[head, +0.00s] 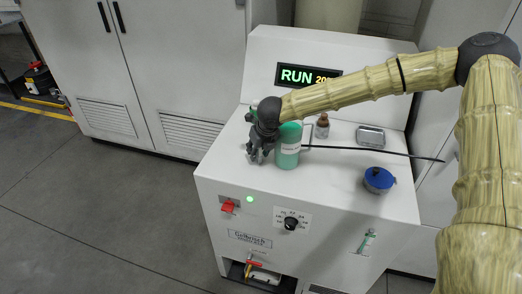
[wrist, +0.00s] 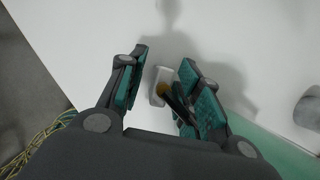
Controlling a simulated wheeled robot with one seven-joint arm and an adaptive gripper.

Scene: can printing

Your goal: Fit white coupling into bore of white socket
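My gripper (head: 262,150) is low over the front left of the white machine's top. In the wrist view, my gripper (wrist: 165,88) has its fingers apart. A small whitish block (wrist: 160,80) with a brownish round spot lies between the fingertips. A gap shows between it and the left finger; contact on the right side is unclear. A short dark piece (wrist: 177,103) overlaps its lower right. I cannot tell whether the whitish block is the coupling or the socket. In the head view, my gripper hides this spot.
A green cylinder (head: 288,147) stands close right of my gripper. A thin black rod (head: 380,152) stretches right across the machine top (head: 335,185). Behind it are a brown bottle (head: 322,126) and metal tray (head: 370,136). A blue-lidded pot (head: 378,180) stands at the right.

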